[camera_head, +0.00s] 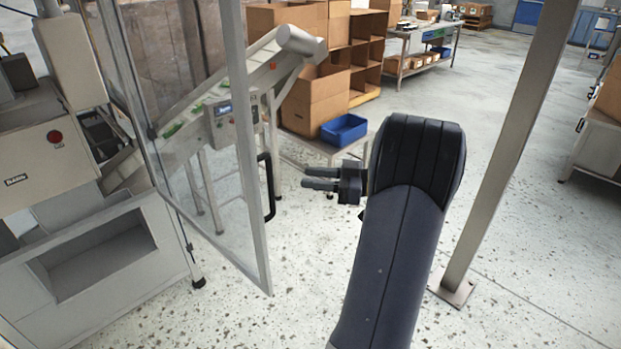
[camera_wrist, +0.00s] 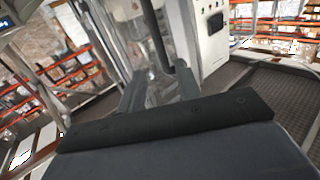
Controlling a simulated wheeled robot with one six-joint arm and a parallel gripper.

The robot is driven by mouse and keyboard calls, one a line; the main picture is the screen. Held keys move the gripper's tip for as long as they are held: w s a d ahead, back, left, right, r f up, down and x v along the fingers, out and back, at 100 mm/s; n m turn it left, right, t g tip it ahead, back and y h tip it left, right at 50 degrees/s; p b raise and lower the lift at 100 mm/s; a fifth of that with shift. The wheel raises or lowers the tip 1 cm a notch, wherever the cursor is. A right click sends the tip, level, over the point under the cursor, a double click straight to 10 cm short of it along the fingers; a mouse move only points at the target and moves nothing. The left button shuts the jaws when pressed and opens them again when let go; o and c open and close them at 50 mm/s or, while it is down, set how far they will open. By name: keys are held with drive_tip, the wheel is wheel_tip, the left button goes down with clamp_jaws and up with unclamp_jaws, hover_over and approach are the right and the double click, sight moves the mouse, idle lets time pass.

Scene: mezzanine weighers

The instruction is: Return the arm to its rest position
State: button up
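My arm (camera_head: 390,270) reaches up from the bottom of the head view and bends at a dark elbow-like end. My gripper (camera_head: 305,177) points left from it, over open floor. Its two fingers are apart, with nothing between them. The wrist view shows the same gripper (camera_wrist: 162,78) open and empty. The dark handle (camera_head: 269,187) of a glass door stands to the left of the fingertips, apart from them in the head view. A dark bar that looks like this handle (camera_wrist: 156,35) shows ahead of the fingers in the wrist view.
The framed glass door (camera_head: 262,245) stands open beside the weighing machine (camera_head: 95,245) at left. A metal post (camera_head: 505,150) rises right of my arm. A blue bin (camera_head: 344,130) sits on a low table behind the gripper.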

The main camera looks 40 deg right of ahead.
sight(272, 175)
drive_tip(key=p+x, duration=0.2)
drive_tip(key=x, duration=0.9)
drive_tip(key=shift+s+a+p, duration=0.15)
drive_tip(key=shift+a+p, duration=0.05)
drive_tip(key=shift+p, duration=0.2)
drive_tip(key=shift+d, duration=0.1)
